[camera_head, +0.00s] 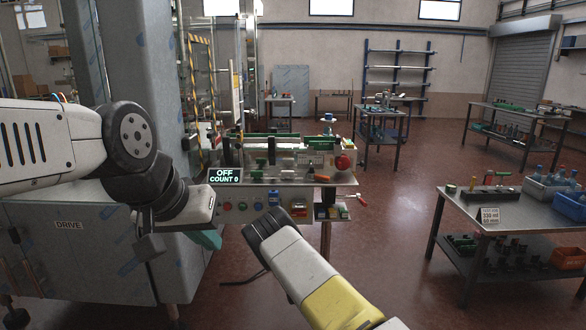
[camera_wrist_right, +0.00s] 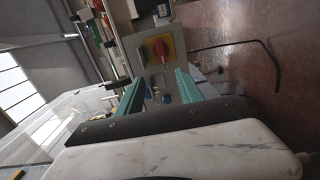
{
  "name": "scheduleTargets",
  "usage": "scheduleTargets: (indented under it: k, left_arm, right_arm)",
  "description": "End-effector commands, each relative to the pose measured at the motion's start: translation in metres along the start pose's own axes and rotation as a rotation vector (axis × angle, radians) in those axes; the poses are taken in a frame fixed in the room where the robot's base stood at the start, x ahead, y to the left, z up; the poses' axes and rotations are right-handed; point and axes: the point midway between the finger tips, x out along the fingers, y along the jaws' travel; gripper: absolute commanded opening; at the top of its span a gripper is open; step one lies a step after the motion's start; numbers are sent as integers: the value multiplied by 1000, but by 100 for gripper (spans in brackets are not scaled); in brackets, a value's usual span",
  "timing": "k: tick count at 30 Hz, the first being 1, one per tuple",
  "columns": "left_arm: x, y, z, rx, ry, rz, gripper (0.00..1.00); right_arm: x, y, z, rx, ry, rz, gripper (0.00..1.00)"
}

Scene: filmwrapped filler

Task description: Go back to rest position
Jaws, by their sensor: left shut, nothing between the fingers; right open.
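My left arm comes in from the left in the head view. Its gripper (camera_head: 207,239) hangs low in front of the grey cabinet, with teal fingers shut and nothing seen between them. My right arm reaches up from the bottom, and its fingers are not clear there. In the right wrist view my right gripper (camera_wrist_right: 159,84) is open, its two teal fingers apart with nothing held. A panel with a red knob on yellow (camera_wrist_right: 161,48) shows beyond the fingers, apart from them.
The machine bench (camera_head: 262,178) with an "OFF, COUNT 0" display (camera_head: 225,176) stands ahead. A grey cabinet marked DRIVE (camera_head: 90,255) is close at left. A table (camera_head: 462,212) with blue bins (camera_head: 545,192) stands at right. Open floor (camera_head: 395,235) lies between.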

Motion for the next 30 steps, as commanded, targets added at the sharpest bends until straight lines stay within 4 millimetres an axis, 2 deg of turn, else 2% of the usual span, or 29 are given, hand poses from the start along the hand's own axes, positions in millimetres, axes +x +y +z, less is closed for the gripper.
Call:
scheduleTargets:
  k: [10, 17, 23, 26, 30]
  left_arm:
    - [0, 0, 0, 0, -2, 0, 0]
    - [0, 0, 0, 0, -2, 0, 0]
    - [0, 0, 0, 0, -2, 0, 0]
    - [0, 0, 0, 0, -2, 0, 0]
    - [0, 0, 0, 0, -2, 0, 0]
  right_arm:
    - [10, 31, 18, 132, -61, -71, 44]
    - [15, 69, 36, 297, -123, -151, 44]
    - [8, 124, 58, 533, -193, -262, 44]
    - [-6, 158, 68, 682, -228, -334, 44]
    - [-36, 206, 78, 877, -264, -432, 44]
